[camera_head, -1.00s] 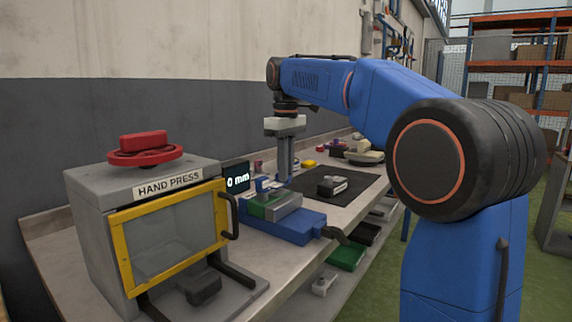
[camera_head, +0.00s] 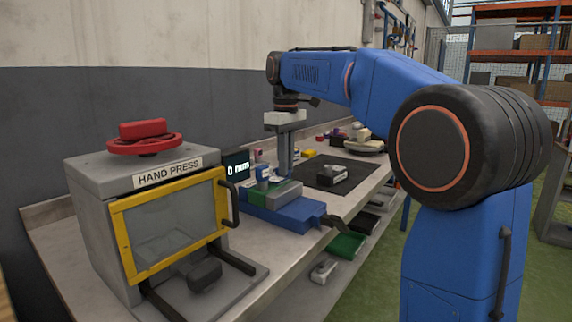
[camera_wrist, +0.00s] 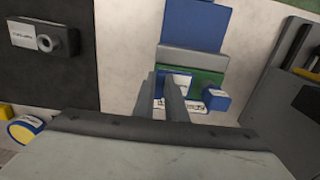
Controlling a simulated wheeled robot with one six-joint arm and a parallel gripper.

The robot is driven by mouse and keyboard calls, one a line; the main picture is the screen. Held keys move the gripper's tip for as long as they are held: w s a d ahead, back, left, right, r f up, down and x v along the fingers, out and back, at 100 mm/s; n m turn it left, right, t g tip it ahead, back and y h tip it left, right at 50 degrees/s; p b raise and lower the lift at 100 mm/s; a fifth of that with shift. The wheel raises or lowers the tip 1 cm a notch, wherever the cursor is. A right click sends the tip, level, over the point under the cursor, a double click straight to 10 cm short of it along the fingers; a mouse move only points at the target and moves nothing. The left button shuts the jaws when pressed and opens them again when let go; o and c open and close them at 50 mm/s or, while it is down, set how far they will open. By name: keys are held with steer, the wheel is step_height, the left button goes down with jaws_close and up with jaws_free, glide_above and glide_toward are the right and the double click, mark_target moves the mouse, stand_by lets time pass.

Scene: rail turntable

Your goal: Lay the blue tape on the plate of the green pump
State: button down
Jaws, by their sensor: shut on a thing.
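My gripper (camera_head: 284,176) points down over the green block (camera_head: 287,189), which I take for the green pump. In the wrist view, its fingers (camera_wrist: 166,88) are shut on a small blue and white thing (camera_wrist: 179,83), seemingly the blue tape; the fingers partly hide it. The green part (camera_wrist: 207,82) lies just beyond, beside a grey slab (camera_wrist: 195,58) and a blue base (camera_wrist: 195,25). A white labelled plate (camera_wrist: 190,105) shows below the fingers. I cannot tell whether the held thing touches the green part.
Another small blue thing (camera_wrist: 215,98) stands close right of the fingers. The hand press (camera_head: 150,215) fills the bench's near end. A dark mat (camera_head: 355,168) carries a black labelled box (camera_head: 332,175). A blue-rimmed roll (camera_wrist: 25,128) lies left in the wrist view.

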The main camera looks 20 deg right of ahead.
steer(key=shift+f, duration=0.3)
stand_by(0.5)
steer(key=c, duration=1.7)
jaws_free()
